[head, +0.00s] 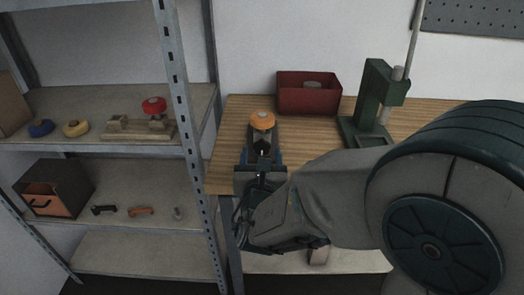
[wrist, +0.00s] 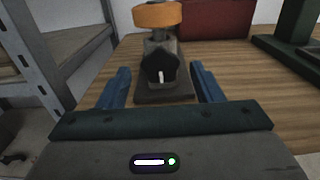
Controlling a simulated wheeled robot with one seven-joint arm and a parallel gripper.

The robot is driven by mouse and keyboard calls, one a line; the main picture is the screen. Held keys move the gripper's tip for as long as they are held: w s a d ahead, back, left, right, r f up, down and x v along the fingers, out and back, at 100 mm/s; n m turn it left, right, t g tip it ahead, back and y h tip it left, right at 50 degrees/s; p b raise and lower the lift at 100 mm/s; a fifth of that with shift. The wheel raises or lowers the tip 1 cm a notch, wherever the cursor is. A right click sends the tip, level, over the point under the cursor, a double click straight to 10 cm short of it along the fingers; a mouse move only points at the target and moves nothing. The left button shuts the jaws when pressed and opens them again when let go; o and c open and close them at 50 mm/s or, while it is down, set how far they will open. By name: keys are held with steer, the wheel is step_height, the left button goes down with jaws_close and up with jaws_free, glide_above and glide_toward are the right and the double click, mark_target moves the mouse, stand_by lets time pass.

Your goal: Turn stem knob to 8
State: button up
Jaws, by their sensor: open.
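An orange knob (head: 262,120) sits on top of a dark grey valve-like body on the wooden bench. In the head view my gripper (head: 262,153) is just in front of the fixture. I cannot read any number marks.
A red bin (head: 308,95) and a green press (head: 372,105) stand behind on the bench. A metal shelf (head: 180,90) is at the left, holding a red knob (head: 154,105) on a fixture, a blue knob (head: 40,127) and a yellow knob (head: 76,128). The bench front is partly hidden by my arm.

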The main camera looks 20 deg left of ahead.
steer(key=shift+w, duration=0.4)
steer(key=c, duration=1)
steer(key=shift+b, duration=0.45)
